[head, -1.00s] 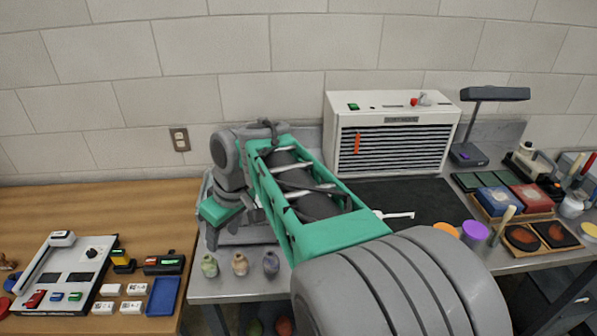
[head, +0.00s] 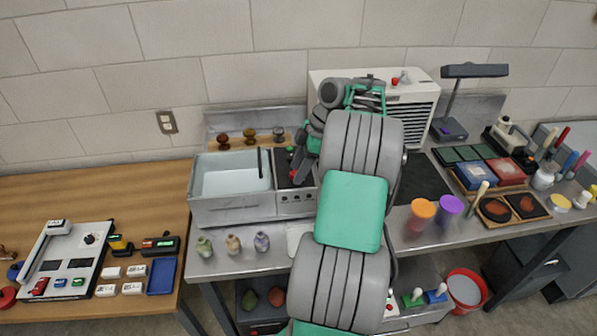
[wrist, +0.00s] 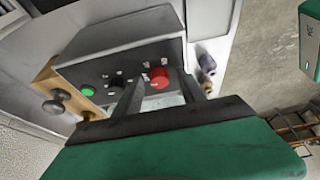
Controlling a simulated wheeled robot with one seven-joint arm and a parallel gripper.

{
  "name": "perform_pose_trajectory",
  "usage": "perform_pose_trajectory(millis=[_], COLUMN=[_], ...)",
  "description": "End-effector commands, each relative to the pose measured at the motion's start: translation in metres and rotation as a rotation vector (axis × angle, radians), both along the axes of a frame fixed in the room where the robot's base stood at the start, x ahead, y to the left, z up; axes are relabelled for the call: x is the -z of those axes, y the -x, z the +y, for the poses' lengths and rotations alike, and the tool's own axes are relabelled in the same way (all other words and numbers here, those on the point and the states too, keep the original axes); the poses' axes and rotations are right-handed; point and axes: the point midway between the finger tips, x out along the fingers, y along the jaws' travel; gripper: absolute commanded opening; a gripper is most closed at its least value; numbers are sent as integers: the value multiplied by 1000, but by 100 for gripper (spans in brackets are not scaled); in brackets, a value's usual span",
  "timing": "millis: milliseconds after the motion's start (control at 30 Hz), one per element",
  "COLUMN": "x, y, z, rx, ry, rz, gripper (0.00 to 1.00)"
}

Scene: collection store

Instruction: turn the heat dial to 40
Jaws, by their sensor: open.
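A grey control box shows in the wrist view (wrist: 110,60). Its panel carries a green button (wrist: 88,91), a black dial (wrist: 115,83) and a red knob (wrist: 159,77), with small marks around the dial and knob. I cannot read the labels or settings, or tell which is the heat dial. My gripper (wrist: 160,82) is open, with one finger on each side of the red knob; contact is unclear. The left finger stands between black dial and red knob. In the head view my gripper (head: 300,163) is over the control box (head: 296,199), right of the basin, partly hiding its top.
A pale open basin (head: 230,178) adjoins the box on the left. Small vases (head: 233,244) stand in front. A wooden rack with knobbed tools (head: 250,137) is behind. A white slatted heater (head: 415,108) stands behind my arm.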

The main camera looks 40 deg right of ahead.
Motion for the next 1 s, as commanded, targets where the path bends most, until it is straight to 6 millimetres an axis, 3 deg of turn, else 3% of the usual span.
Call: perform_pose_trajectory(millis=[233,800,1000], x=[1,1,1], y=[-1,-1,-1], z=[1,1,2], rx=[1,0,0], ry=[1,0,-1], rz=[0,0,1], gripper=[48,2,0])
